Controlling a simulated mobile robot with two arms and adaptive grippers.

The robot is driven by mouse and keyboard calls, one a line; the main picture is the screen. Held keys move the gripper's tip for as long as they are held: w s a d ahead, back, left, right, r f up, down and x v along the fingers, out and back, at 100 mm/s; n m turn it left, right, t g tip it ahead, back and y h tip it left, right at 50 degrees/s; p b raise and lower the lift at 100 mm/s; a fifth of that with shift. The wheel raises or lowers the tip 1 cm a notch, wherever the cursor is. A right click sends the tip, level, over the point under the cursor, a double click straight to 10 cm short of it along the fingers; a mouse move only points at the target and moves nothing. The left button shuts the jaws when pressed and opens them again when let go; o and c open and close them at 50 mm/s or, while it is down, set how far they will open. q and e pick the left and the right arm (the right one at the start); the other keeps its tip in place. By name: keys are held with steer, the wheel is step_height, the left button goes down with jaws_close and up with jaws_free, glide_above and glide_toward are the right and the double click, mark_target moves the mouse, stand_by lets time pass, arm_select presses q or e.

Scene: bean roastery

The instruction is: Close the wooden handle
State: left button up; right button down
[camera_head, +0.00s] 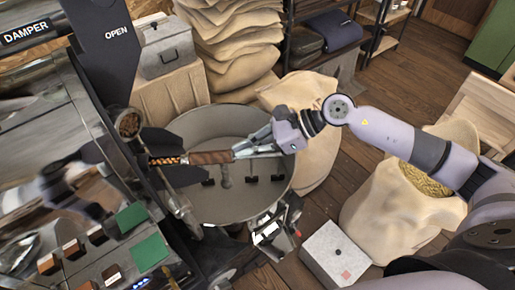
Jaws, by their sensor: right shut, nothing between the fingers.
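The wooden handle (210,157) is a short brown grip on a metal rod. It points right from the dark front of the roasting machine, above the round grey cooling pan. My right gripper (240,151) reaches in from the right. Its fingers are shut and empty, with the tips at the right end of the handle. I cannot tell whether they touch it. My left gripper is not in view.
The round cooling pan (182,204) lies below the handle. The roaster's panel with coloured switches (151,250) fills the left. Stacked sacks (235,45) stand behind. An open sack of beans (390,215) and a white box (336,257) stand at the right.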

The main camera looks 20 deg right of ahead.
mark_target(206, 154)
steer(key=a, duration=0.3)
steer(key=w+a, duration=0.1)
steer(key=a, duration=0.1)
steer(key=w+a+b, duration=0.1)
steer(key=a, duration=0.2)
steer(key=shift+a, duration=0.3)
steer(key=shift+s+d, duration=0.1)
steer(key=shift+d, duration=0.05)
